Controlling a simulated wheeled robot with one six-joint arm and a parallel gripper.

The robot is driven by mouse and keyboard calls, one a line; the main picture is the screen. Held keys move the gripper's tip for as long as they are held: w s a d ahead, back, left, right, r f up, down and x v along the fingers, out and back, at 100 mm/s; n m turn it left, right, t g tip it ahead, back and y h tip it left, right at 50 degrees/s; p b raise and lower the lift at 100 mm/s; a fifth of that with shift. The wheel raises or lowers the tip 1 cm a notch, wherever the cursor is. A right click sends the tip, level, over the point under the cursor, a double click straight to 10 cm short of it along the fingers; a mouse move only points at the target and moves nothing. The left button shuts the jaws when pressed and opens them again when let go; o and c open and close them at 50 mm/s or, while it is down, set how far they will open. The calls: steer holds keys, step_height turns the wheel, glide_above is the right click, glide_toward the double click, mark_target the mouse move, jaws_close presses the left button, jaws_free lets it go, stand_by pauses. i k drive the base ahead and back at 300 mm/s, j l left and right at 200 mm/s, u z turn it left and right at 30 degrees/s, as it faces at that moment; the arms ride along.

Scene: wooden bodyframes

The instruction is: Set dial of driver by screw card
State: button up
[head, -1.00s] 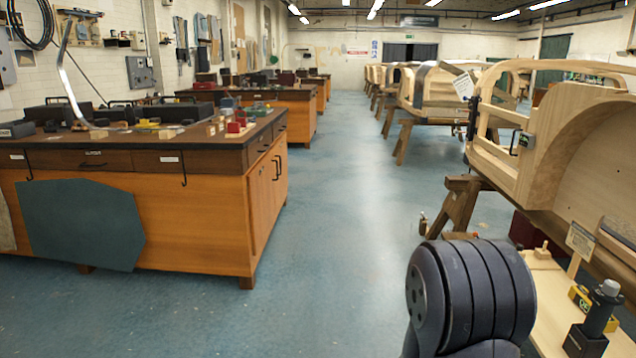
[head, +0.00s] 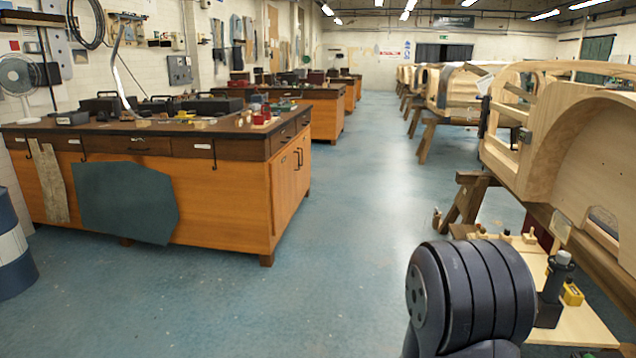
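A dark upright tool with a grey cap (head: 563,260) stands on the pale wooden board (head: 580,328) at the lower right. It looks like the driver in a black block, but its dial cannot be made out. A small pale card (head: 561,229) shows just above it, against the car frame; its writing is too small to read, so I cannot tell whether it is the screw card. My dark arm joint fills the bottom right of the centre and hides the board's left part.
A yellow item (head: 573,294) sits beside the dark tool. A wooden bodyframe (head: 540,130) on trestles (head: 465,203) overhangs the right side. A long workbench (head: 225,200) stands at left, a blue and white drum (head: 12,245) at the left edge. The blue aisle floor between is clear.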

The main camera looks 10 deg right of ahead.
mark_target(563, 257)
steer(key=k+l+u, duration=0.2)
steer(key=k+l, duration=0.45)
steer(key=l, duration=0.2)
steer(key=k+l+u, duration=0.1)
steer(key=l, duration=0.2)
steer(key=k+l, duration=0.2)
steer(key=i+l+u, duration=0.05)
steer(key=l, duration=0.05)
